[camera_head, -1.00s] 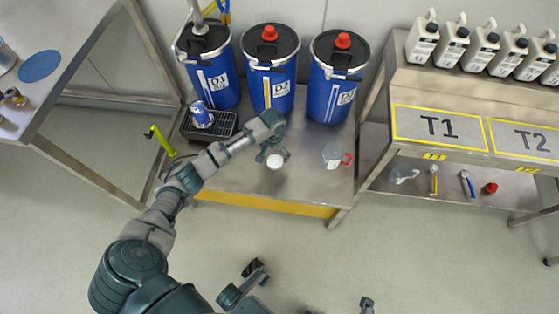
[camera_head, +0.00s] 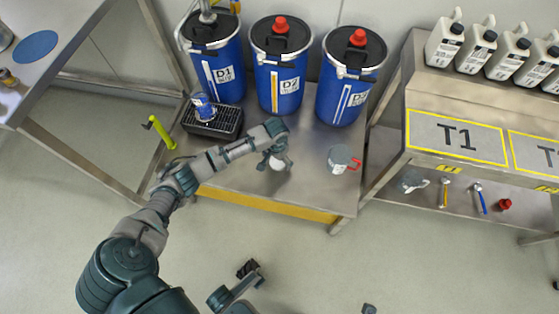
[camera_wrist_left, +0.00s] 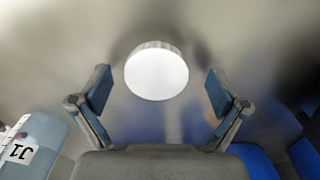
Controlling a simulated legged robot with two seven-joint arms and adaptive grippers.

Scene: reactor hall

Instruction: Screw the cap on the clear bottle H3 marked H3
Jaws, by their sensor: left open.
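A round white cap (camera_head: 278,165) is at the front middle of the steel table, partly hidden by my left gripper (camera_head: 273,157). In the left wrist view the white cap (camera_wrist_left: 157,74) shows from above between the two spread fingers, touching neither. The left gripper (camera_wrist_left: 158,88) is open and empty over it. A small bottle with blue on it (camera_head: 203,106) stands on the black grated tray (camera_head: 228,130) at the table's left. Its mark is too small to read, so I cannot tell if it is H3.
Blue drums D1 (camera_head: 215,62), D2 (camera_head: 278,72) and a third (camera_head: 346,82) line the table's back. A clear jug with a red handle (camera_head: 342,160) stands right of my gripper. A yellow-green tool (camera_head: 160,131) is at the table's left edge. Bench T1 (camera_head: 455,137) is at right.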

